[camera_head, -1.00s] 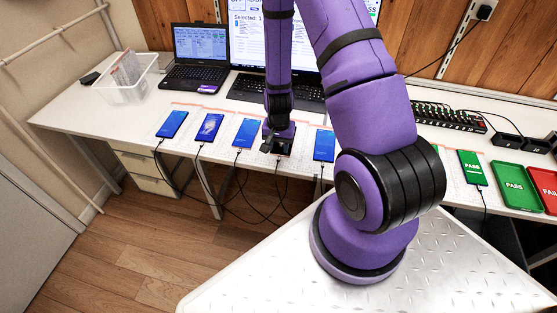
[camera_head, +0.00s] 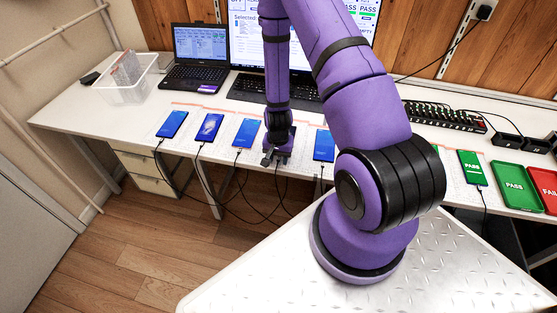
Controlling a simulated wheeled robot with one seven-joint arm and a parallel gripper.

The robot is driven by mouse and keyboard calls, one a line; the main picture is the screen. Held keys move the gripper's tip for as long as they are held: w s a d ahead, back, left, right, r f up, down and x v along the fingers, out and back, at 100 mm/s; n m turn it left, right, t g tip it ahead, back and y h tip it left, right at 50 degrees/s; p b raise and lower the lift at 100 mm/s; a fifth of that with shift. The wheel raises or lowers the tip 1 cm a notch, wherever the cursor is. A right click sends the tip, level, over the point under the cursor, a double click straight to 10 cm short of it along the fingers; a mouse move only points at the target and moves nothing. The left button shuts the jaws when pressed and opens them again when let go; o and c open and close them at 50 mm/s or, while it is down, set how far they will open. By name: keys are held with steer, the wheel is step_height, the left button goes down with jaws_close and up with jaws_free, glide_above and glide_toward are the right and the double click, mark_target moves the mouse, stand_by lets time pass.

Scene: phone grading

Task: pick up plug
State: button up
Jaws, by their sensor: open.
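My gripper (camera_head: 275,159) is at the table's front edge, between two blue-screened phones. Its fingers point down and toward the front, and they are open. A black cable (camera_head: 277,183) hangs from the table edge just below the gripper. The plug at its upper end is too small and too covered by the gripper to make out. I cannot tell whether the fingers are around the plug or only near it. Any phone at this spot is hidden behind the gripper.
Blue-screened phones (camera_head: 245,133) (camera_head: 324,146) with cables lie on either side along the table (camera_head: 75,114). A green PASS tray (camera_head: 515,186) and a red FAIL tray (camera_head: 546,186) are at right.

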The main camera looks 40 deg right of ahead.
steer(key=shift+f, duration=0.25)
stand_by(0.4)
jaws_close()
